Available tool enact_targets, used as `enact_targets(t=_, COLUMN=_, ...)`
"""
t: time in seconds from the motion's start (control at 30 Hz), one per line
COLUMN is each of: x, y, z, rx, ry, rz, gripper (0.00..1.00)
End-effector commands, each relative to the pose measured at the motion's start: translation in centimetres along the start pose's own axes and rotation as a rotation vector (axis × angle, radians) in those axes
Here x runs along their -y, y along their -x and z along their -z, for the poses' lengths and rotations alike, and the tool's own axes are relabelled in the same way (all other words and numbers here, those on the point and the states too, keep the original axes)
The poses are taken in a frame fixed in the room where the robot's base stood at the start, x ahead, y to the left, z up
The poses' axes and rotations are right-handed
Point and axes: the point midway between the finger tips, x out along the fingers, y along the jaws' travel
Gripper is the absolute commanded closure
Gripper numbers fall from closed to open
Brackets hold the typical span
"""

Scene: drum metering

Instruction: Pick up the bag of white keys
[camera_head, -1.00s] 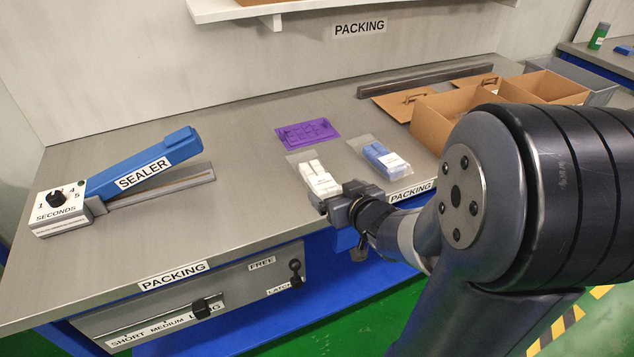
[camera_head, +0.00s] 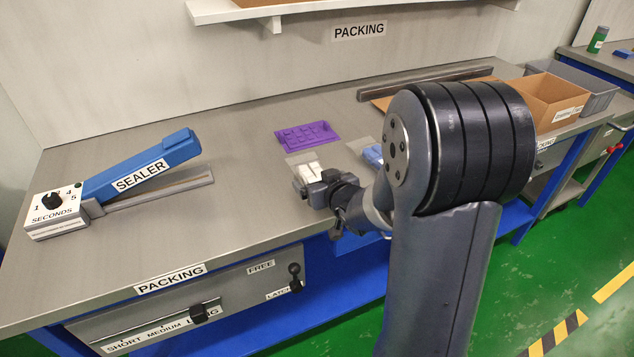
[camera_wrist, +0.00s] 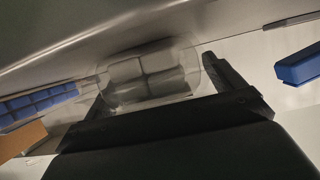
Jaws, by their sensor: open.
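The bag of white keys (camera_wrist: 148,75) is a clear bag with several white blocks in it. In the wrist view it lies between the two spread fingers of my gripper (camera_wrist: 155,85). In the head view the bag (camera_head: 305,165) lies on the bench, with its near part hidden behind my gripper (camera_head: 312,190). My gripper is open. I cannot tell whether the fingers touch the bag.
A bag of blue keys (camera_head: 373,155) lies just right, partly hidden by my arm. A purple tray (camera_head: 307,134) lies behind. The blue sealer (camera_head: 140,170) stands at left. Cardboard boxes (camera_head: 548,98) are at right. The bench between sealer and bags is clear.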

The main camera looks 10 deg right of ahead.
Motion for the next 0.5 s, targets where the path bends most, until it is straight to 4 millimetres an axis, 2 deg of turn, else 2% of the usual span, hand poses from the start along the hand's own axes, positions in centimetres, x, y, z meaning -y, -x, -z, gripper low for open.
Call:
enact_targets(t=0.13, x=0.0, y=0.02, z=0.01, rx=0.0, ry=0.0, rz=0.0, gripper=0.11)
enact_targets(t=0.5, x=0.0, y=0.04, z=0.01, rx=0.0, ry=0.0, rz=0.0, gripper=0.41)
